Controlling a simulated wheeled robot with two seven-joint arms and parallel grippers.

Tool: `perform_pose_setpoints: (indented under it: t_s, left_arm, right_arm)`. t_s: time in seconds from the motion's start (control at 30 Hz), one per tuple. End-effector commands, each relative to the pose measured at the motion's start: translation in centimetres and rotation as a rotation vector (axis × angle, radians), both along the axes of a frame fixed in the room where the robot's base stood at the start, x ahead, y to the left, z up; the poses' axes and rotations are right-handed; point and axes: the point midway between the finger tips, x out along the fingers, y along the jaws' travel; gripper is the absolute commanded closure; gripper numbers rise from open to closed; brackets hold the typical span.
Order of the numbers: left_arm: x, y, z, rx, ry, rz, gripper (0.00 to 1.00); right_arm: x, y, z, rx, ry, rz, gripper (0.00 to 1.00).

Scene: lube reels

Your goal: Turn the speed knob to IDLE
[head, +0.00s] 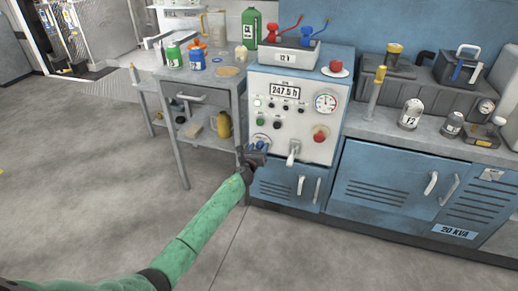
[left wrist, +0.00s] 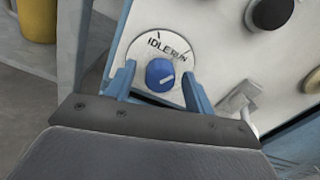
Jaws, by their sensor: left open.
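The speed knob (left wrist: 161,74) is a blue round knob on a white dial marked IDLE and RUN (left wrist: 158,47), seen in the left wrist view. It has a light pointer line; I cannot tell for sure which mark it points to. In the head view the dial (head: 261,139) sits at the lower left of the grey control panel (head: 279,122). My left gripper (head: 253,152) is in front of the knob. In the left wrist view its blue fingers (left wrist: 158,80) are open, one on each side of the knob; contact cannot be told. My right gripper is out of view.
A white lever (head: 293,152) sticks out right of the knob. A red button (head: 320,135) and a gauge (head: 325,103) are higher on the panel. A grey side table (head: 205,82) with bottles stands left. The floor in front is clear.

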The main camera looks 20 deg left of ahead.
Motion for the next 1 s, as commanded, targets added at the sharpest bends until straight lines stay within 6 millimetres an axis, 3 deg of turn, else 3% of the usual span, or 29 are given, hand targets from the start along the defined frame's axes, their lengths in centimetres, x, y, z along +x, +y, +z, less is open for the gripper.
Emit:
perform_pose_setpoints:
  t_s: [0.4,0.43,0.67,1.0]
  left_arm:
    - [0.84,-0.02,0.03,-0.001,0.000,0.000,0.47]
    - [0.84,-0.02,0.03,-0.001,0.000,0.000,0.48]
    - [0.83,-0.02,0.02,-0.001,0.000,0.000,0.91]
    - [0.82,0.01,-0.03,-0.048,0.002,0.001,0.91]
  right_arm:
    - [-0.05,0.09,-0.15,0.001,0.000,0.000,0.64]
    - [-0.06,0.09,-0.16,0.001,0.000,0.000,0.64]
    - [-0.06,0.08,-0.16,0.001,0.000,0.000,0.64]
    - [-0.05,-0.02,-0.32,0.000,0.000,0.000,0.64]
